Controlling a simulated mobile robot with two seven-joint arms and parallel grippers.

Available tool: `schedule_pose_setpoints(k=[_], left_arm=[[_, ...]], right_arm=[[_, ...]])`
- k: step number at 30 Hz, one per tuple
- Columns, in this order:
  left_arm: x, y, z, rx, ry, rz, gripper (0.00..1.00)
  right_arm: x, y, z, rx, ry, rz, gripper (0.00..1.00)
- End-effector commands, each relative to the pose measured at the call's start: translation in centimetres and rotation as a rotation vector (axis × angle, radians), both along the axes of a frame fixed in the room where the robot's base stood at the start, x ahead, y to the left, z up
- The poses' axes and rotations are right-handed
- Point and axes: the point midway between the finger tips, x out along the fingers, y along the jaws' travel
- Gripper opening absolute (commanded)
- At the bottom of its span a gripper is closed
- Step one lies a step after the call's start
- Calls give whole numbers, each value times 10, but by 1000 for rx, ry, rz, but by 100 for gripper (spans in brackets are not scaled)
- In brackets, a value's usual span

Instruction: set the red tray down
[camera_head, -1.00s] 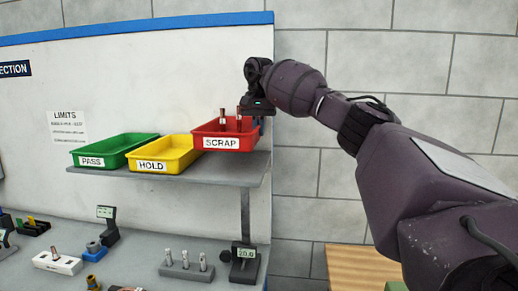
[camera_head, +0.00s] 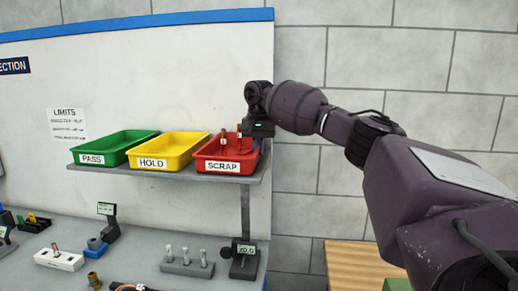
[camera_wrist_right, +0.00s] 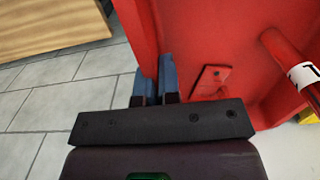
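The red tray (camera_head: 225,167), labelled SCRAP, is at the right end of the grey shelf (camera_head: 150,177), level with the trays beside it. Its underside appears to touch the shelf. Two copper tubes (camera_head: 222,142) stand up out of it. My right gripper (camera_head: 257,128) is at the tray's right wall. In the right wrist view its blue fingers (camera_wrist_right: 155,78) are closed on the red tray wall (camera_wrist_right: 147,30), one on each side. My left gripper is not in view.
The yellow HOLD tray (camera_head: 168,150) is close on the left of the red tray, and the green PASS tray (camera_head: 112,147) is beyond it. Below, the bench holds a grey block with pins (camera_head: 187,262) and a gauge (camera_head: 244,260). A wooden surface (camera_head: 350,262) is lower right.

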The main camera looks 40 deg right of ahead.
Motion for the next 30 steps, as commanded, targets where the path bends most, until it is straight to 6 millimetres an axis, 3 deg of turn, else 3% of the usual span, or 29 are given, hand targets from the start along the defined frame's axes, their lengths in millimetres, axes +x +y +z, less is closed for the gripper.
schedule_pose_setpoints(k=[3,6,9,20,30], left_arm=[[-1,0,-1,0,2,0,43],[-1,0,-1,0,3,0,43],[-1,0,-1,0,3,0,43],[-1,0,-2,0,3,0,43],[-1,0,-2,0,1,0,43]], right_arm=[[0,0,-2,1,-1,0,0],[0,0,-2,0,0,0,18],[0,0,-2,0,0,0,30],[0,0,4,0,-1,0,30],[1,1,62,0,-4,0,30]])
